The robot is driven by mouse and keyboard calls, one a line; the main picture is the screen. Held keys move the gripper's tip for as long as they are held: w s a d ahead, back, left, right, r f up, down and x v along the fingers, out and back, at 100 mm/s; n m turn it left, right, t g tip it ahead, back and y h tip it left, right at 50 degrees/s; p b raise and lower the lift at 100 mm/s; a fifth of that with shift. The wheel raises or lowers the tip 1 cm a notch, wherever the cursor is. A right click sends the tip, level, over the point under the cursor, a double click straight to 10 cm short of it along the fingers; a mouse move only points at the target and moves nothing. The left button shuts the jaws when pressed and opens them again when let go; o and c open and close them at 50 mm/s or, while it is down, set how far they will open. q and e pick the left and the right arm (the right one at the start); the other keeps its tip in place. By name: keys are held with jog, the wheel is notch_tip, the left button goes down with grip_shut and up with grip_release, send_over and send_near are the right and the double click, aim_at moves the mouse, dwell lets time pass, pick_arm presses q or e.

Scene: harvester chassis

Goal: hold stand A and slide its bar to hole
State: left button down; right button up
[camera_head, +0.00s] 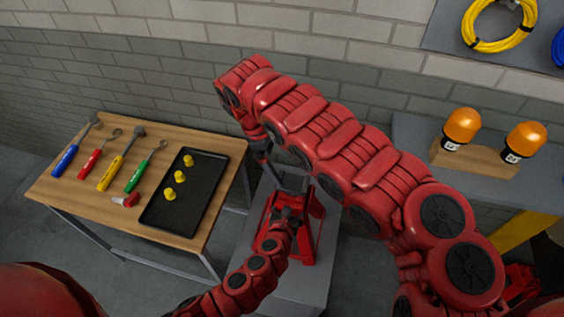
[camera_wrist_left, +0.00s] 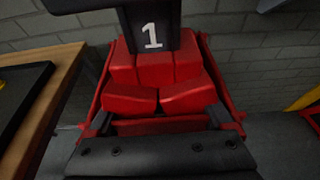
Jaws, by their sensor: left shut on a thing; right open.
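The red stand (camera_head: 305,240), which I take to be stand A, is on a grey surface in the middle of the head view. My left gripper (camera_head: 288,215) reaches it from below and is shut on part of it. The left wrist view shows the red stand (camera_wrist_left: 158,68) close up, with sloped sides and red blocks. The left gripper (camera_wrist_left: 160,122) has a dark finger on each side of a red part. My right gripper (camera_head: 266,158) hangs open above the stand's far side.
A wooden table (camera_head: 75,190) at the left holds several hand tools and a black tray (camera_head: 205,190) with yellow pegs. Two orange lamps (camera_head: 463,128) stand on a wooden block at the right. A dark part marked 1 (camera_wrist_left: 152,32) stands close above the stand in the wrist view.

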pick_arm(q)
grip_release()
